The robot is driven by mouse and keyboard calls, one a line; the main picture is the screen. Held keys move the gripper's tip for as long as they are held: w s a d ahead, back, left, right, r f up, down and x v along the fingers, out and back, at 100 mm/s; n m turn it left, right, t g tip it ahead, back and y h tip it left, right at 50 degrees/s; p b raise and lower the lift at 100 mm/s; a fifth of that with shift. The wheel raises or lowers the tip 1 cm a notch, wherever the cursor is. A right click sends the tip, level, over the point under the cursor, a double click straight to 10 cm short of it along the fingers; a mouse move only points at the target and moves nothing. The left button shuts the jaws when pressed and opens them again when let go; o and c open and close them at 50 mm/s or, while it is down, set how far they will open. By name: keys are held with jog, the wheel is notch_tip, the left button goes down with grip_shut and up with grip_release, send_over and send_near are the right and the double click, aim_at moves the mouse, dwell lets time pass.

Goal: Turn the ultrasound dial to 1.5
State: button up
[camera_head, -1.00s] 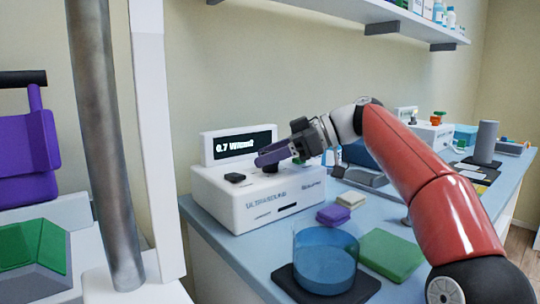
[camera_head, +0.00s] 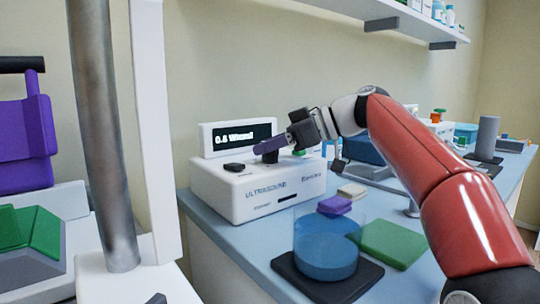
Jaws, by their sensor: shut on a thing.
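The white ultrasound unit (camera_head: 240,200) stands on the blue counter at the wall. Its black display (camera_head: 242,138) shows a blurred number, 0.6 or 0.8, with a W/cm2 unit. My gripper (camera_head: 267,149) reaches in from the right over the unit's top. Its purple fingers are shut on the dark dial (camera_head: 270,158), which is mostly hidden beneath them. A flat black part (camera_head: 234,167) lies on the top, left of the dial. A green button (camera_head: 299,153) shows partly behind the gripper.
A clear blue tub (camera_head: 326,257) stands on a dark mat in front of the unit. A green pad (camera_head: 394,244) and small purple and cream blocks (camera_head: 335,205) lie beside it. A shelf (camera_head: 378,20) hangs above. My red arm spans the counter's right side.

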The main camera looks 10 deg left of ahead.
jog(key=m+t+b, duration=0.2)
jog(key=t, duration=0.1)
jog(key=shift+s+f+m+b, duration=0.1)
jog(key=shift+f+m+b, duration=0.1)
jog(key=shift+m+b, duration=0.2)
jog(key=m+t, duration=0.1)
jog(key=m+t+h, duration=0.2)
jog(key=t, duration=0.1)
jog(key=shift+a+r+m+b, duration=0.1)
jog(key=shift+r+m+b, duration=0.15)
jog(key=shift+m+b, duration=0.1)
jog(key=shift+r+m+t+h+p, duration=0.15)
jog(key=shift+m+t+h+p, duration=0.35)
jog(key=shift+m+t+h, duration=0.35)
jog(key=m+t+h+p, duration=0.2)
jog(key=m+h+p, duration=0.1)
jog(key=m+t+h+p, duration=0.1)
jog(key=m+h, duration=0.2)
jog(key=shift+t, duration=0.25)
jog(key=shift+f+m+h, duration=0.25)
jog(key=shift+m+h, duration=0.65)
jog(key=shift+h, duration=0.25)
jog(key=shift+m+h, duration=0.3)
jog(key=o, duration=1)
jog(key=shift+c, duration=0.2)
